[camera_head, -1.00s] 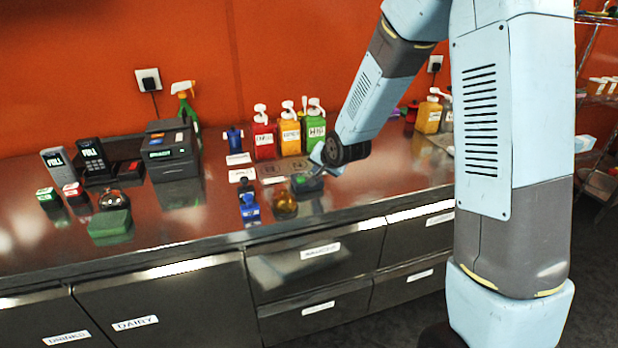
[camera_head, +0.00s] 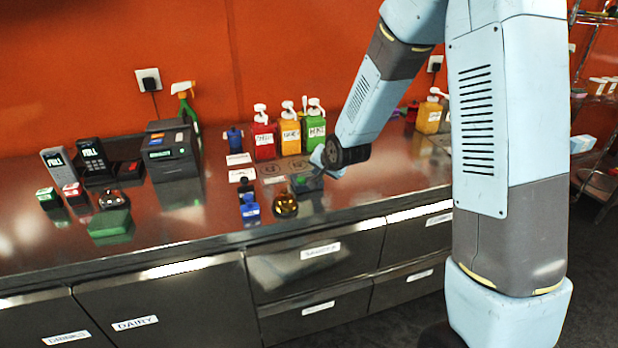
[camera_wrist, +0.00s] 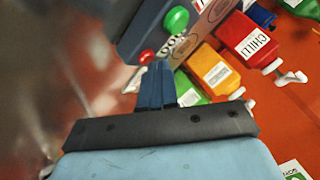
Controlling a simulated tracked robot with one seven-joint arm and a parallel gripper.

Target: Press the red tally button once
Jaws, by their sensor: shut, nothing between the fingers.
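A small round red button (camera_wrist: 147,57) shows in the wrist view, just beyond the tips of my gripper (camera_wrist: 156,68). In the head view my gripper (camera_head: 310,180) is low over the steel counter (camera_head: 240,222), in front of the sauce bottles. The red button cannot be made out there.
Red (camera_head: 264,140), yellow (camera_head: 290,136) and green (camera_head: 314,130) pump bottles stand behind my gripper. A till (camera_head: 170,150) and card readers are further left.

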